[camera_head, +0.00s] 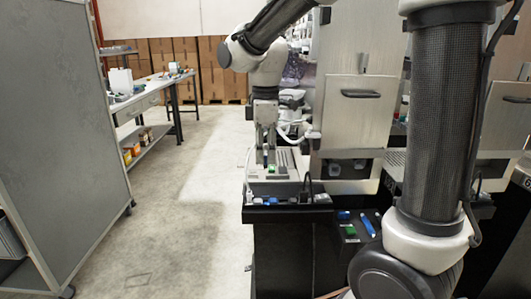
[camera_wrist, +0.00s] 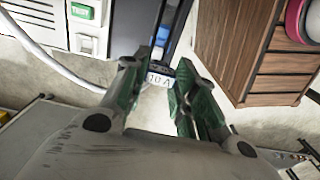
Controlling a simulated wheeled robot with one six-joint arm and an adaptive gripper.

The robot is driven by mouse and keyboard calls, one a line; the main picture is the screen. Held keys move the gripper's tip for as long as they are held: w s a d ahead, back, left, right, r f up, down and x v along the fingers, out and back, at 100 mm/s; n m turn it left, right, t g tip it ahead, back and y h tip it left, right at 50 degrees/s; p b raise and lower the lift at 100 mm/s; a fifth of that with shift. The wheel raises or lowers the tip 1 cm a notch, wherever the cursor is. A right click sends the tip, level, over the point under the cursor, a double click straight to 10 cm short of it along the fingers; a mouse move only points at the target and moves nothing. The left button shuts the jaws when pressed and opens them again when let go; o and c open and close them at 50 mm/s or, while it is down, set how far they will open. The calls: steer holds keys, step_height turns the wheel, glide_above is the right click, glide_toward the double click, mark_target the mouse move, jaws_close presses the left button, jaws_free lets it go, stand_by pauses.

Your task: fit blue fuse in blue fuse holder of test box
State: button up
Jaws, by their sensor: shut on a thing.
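My gripper (camera_head: 265,145) points down over the grey test box (camera_head: 288,176) in the head view. In the wrist view its green-padded fingers (camera_wrist: 166,98) are closed on a small part with a pale "10 A" label (camera_wrist: 159,79), which I take to be the blue fuse; its colour hardly shows. In the wrist view the test box (camera_wrist: 47,17) is at the upper left, with a green "TEST" label and a white switch. The blue fuse holder cannot be made out, and I cannot tell whether the fuse touches the box.
A dark ledge with small blue and white items (camera_head: 290,200) lies in front of the box. Metal dispensers (camera_head: 360,110) stand close on the right. A brown slatted surface (camera_wrist: 270,60) is at the wrist view's upper right. The floor (camera_head: 190,210) on the left is free.

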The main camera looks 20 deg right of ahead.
steer(key=shift+r, duration=0.1)
stand_by(0.3)
steer(key=shift+r, duration=1.4)
